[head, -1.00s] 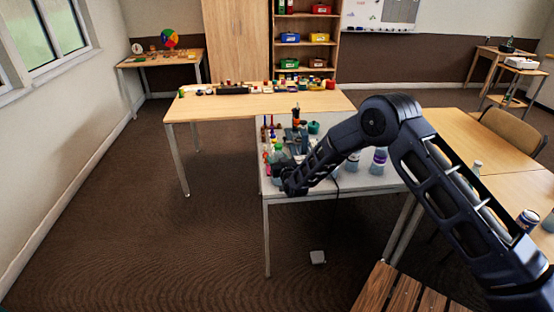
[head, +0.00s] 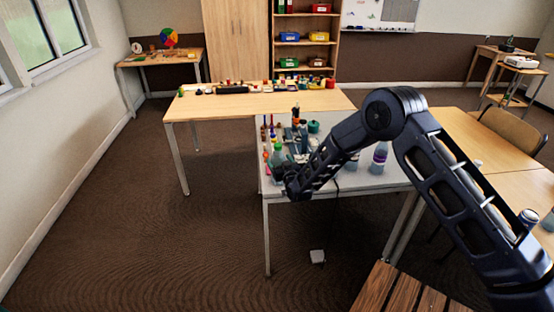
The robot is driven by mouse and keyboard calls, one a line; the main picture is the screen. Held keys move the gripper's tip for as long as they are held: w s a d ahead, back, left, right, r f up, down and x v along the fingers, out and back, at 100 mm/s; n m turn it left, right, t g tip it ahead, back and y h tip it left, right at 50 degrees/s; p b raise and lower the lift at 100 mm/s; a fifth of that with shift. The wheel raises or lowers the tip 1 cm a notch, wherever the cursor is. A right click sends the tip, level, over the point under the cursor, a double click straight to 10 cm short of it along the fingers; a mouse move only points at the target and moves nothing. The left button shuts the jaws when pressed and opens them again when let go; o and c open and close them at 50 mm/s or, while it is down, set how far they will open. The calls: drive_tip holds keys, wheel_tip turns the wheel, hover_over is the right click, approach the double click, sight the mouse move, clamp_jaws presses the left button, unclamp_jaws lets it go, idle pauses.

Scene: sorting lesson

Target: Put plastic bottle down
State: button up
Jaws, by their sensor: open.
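My gripper (head: 288,180) is at the front left of the grey-white table (head: 345,190), low over its front edge. It is small and dark here, and my forearm hides part of it. A green plastic bottle (head: 277,153) stands upright on the table, just behind and beside my gripper. I cannot tell whether the fingers still touch it. A clear bottle with a purple label (head: 379,158) stands on the same table, right of my forearm. Another clear bottle (head: 351,163) is partly hidden by my arm.
Several small bottles and tools crowd the table's back left, among them an orange-and-black item (head: 296,116) and a green pot (head: 313,127). A long wooden table (head: 260,104) stands behind. Wooden tables (head: 470,130) are at right. The floor at left is clear.

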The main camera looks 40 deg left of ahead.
drive_tip(key=v, duration=0.8)
drive_tip(key=shift+s+d, duration=0.2)
drive_tip(key=shift+d, duration=0.15)
